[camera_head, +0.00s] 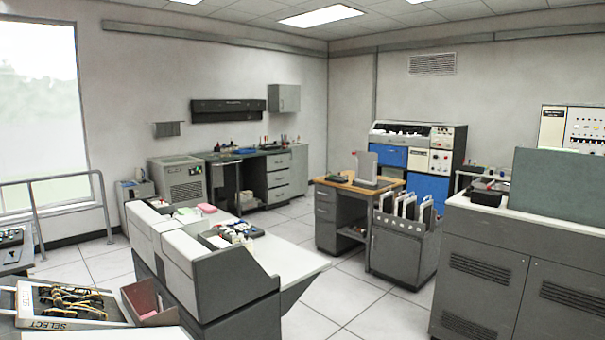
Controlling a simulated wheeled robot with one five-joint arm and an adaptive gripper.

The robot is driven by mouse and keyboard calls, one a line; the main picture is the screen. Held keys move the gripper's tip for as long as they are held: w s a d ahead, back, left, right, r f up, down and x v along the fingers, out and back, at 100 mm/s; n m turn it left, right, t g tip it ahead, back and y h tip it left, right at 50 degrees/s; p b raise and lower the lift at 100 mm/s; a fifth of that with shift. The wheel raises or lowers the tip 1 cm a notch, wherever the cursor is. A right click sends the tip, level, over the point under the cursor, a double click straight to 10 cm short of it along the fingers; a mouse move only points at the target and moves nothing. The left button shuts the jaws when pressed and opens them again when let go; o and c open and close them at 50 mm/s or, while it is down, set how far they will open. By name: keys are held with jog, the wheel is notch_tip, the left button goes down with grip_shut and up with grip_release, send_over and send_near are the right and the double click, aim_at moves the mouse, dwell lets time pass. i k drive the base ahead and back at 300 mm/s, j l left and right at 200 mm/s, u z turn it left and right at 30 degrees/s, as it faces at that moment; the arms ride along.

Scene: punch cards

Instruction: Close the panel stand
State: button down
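No thing in view is clearly marked as the panel stand. One candidate is the dark grey stand (401,250) right of centre, which holds several upright white-and-black panels in its open top. Its front looks flat, but I cannot tell whether any door or lid on it is open. Another candidate is the tilted panel with bundled wires (72,303) at the lower left, in a light frame lettered "SELECT"; what bears it is cut off by the picture edge. My gripper is not in view.
A grey-and-white machine (215,265) with a white top fills the near middle. A wooden-topped desk (340,190) stands behind the stand. A large grey cabinet (510,270) stands at right. Tiled floor (340,290) is clear between machine and cabinet. A railing (68,178) is at left.

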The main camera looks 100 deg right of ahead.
aim_at(366, 163)
jog(key=z, duration=3.75)
jog(key=i+l+z, duration=0.2)
jog(key=i+l, duration=0.2)
jog(key=i, duration=0.35)
jog(key=i+l, duration=0.25)
jog(key=i, duration=0.25)
jog(key=i+l+z, duration=0.1)
jog(key=i, duration=0.45)
jog(key=i+j+u, duration=0.2)
jog(key=i, duration=0.5)
jog(key=i+l+u, duration=0.1)
jog(key=i+u, duration=0.15)
jog(key=i, duration=0.45)
jog(key=i+l+u, duration=0.2)
jog(key=i, duration=0.5)
jog(key=i+j+u, duration=0.2)
jog(key=i, duration=0.55)
jog(key=i+l+u, duration=0.2)
jog(key=i, duration=0.5)
jog(key=i+u, duration=0.2)
jog(key=i, duration=0.55)
jog(key=i+j, duration=0.15)
jog(key=i, duration=0.45)
jog(key=i+j, duration=0.1)
jog(key=i, duration=0.45)
jog(key=i+j, duration=0.15)
jog(key=i, duration=0.45)
jog(key=l+z, duration=0.05)
